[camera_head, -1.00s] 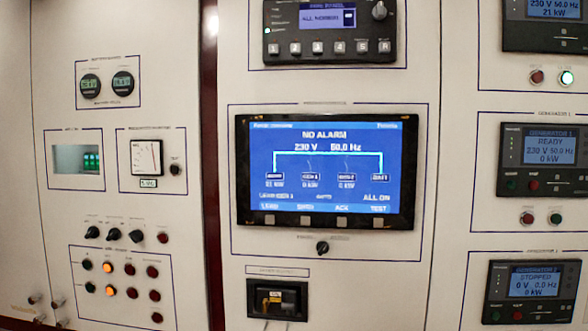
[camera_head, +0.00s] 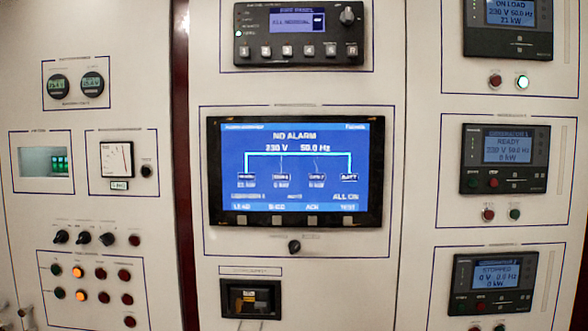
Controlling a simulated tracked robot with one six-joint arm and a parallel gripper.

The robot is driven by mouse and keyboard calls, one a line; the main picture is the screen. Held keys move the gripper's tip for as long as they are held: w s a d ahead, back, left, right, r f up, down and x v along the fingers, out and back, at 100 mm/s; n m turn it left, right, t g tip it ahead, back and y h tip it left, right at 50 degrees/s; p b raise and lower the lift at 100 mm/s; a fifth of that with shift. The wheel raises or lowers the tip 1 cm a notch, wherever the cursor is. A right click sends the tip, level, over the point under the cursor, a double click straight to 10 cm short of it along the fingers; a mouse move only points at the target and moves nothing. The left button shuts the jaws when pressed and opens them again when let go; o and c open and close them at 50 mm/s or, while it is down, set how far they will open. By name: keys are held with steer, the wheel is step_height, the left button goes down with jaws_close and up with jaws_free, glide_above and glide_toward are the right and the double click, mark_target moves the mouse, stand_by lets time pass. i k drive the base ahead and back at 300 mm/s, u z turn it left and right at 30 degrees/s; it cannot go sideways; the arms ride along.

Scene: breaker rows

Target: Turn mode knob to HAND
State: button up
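Several black knobs show, and their labels are too blurred to tell which is the mode knob. One small round knob (camera_head: 294,246) sits below the large blue screen (camera_head: 296,172). A row of three black knobs is on the left panel: a left knob (camera_head: 60,237), a middle knob (camera_head: 83,238) and a right knob (camera_head: 107,239). Another knob (camera_head: 347,15) is at the upper right of the fire panel (camera_head: 297,33). The knobs' set positions cannot be read. My gripper is not in view.
Generator display units stand at the right: an upper one (camera_head: 507,45), a middle one reading READY (camera_head: 505,180) and a lower one reading STOPPED (camera_head: 495,300). Coloured lamps (camera_head: 100,274) lie below the three knobs. A recessed breaker (camera_head: 250,299) is under the screen.

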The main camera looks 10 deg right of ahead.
mark_target(295, 245)
steer(key=k, duration=1.35)
steer(key=u, duration=0.15)
steer(key=i, duration=1)
steer(key=u, duration=1.05)
steer(key=i, duration=0.75)
steer(key=u, duration=0.45)
